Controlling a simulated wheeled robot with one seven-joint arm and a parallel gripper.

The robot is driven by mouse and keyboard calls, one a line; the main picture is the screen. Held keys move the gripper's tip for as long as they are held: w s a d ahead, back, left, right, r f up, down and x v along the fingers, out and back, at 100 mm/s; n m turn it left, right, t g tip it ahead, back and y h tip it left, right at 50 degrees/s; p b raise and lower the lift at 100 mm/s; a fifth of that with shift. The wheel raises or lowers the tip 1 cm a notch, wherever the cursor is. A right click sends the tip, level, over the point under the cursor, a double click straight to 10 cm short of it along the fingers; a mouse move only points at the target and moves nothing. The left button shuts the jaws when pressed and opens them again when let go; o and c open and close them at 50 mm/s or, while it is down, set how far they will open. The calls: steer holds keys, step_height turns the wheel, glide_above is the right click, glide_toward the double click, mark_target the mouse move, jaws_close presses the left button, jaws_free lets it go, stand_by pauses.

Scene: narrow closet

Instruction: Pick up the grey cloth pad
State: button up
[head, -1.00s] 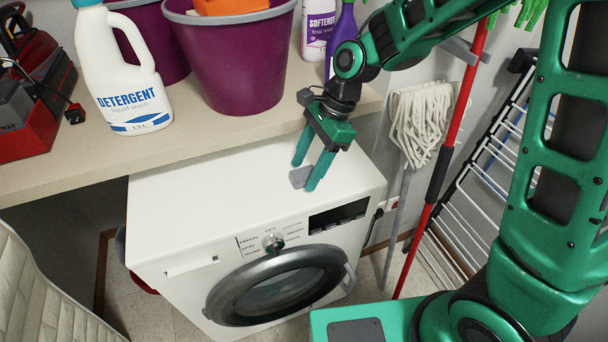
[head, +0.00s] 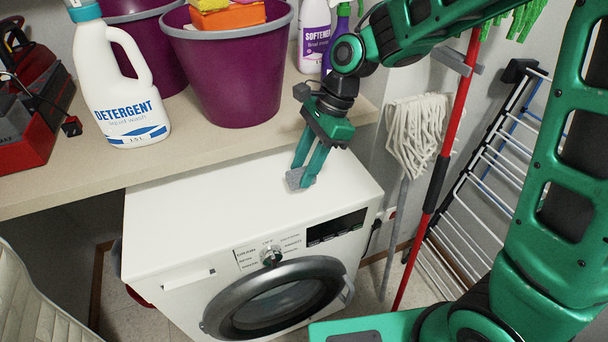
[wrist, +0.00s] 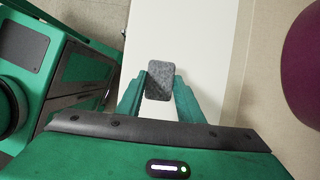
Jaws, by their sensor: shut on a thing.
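The grey cloth pad (head: 297,178) is a small, dark grey block over the top of the white washing machine (head: 200,215), near its front right. My gripper (head: 306,172) points down at it, with its green fingers closed on the pad. In the wrist view the pad (wrist: 159,80) sits between the two fingertips (wrist: 160,88), one on each side. I cannot tell whether the pad still touches the machine's top.
A wooden shelf (head: 60,175) behind holds a detergent bottle (head: 125,90), purple buckets (head: 235,75) and a softener bottle (head: 313,40). A mop (head: 417,135), a red pole (head: 455,110) and a drying rack (head: 490,170) stand at the right. The machine's top is otherwise clear.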

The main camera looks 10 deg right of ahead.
steer(key=s+a+r, duration=0.7)
steer(key=s+a, duration=0.1)
steer(key=shift+s+r, duration=0.25)
steer(key=shift+r, duration=0.05)
steer(key=o, duration=0.5)
steer(key=c, duration=0.3)
steer(key=shift+c, duration=0.2)
